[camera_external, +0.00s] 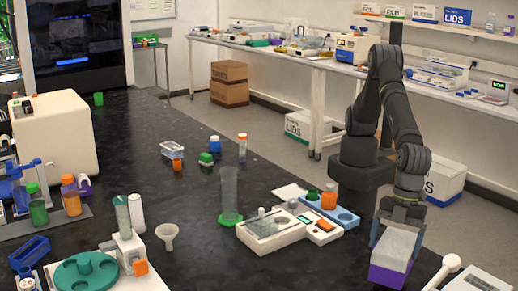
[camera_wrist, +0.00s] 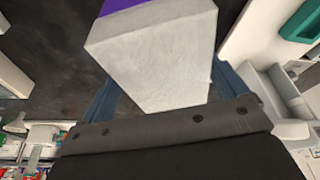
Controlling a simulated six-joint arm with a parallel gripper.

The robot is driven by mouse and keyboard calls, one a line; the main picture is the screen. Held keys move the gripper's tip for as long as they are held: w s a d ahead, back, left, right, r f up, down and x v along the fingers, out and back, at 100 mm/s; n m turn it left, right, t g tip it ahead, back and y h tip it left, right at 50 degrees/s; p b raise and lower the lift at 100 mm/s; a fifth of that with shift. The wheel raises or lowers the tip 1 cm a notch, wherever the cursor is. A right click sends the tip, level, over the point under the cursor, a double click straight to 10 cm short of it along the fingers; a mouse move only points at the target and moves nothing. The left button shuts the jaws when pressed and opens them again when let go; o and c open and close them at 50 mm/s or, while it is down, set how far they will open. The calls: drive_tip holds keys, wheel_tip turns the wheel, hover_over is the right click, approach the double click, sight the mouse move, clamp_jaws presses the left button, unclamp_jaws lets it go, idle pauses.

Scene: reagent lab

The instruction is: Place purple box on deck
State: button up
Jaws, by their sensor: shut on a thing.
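The purple box (camera_external: 390,276) has a pale grey-white upper part and a purple lower band. It is at the lower right of the external view, between the fingers of my gripper (camera_external: 398,236). My gripper is shut on it, with one finger at each side. In the wrist view the box's pale part (camera_wrist: 150,55) fills the upper middle, and a strip of purple shows at the top edge. I cannot tell which surface is the deck, or whether the box's underside touches anything.
A white instrument (camera_external: 258,238) with a tray and small screen stands left of the box. Beside it is a blue holder (camera_external: 345,217) with orange and green caps. A clear cylinder (camera_external: 229,190) stands behind. White equipment (camera_external: 474,281) is close at right. The black bench (camera_external: 195,225) has free room.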

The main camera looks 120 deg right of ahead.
drive_tip(key=shift+f, duration=1.95)
drive_tip(key=shift+f, duration=0.15)
drive_tip(key=o, duration=0.8)
drive_tip(key=v, duration=1.2)
drive_tip(key=shift+d, duration=0.1)
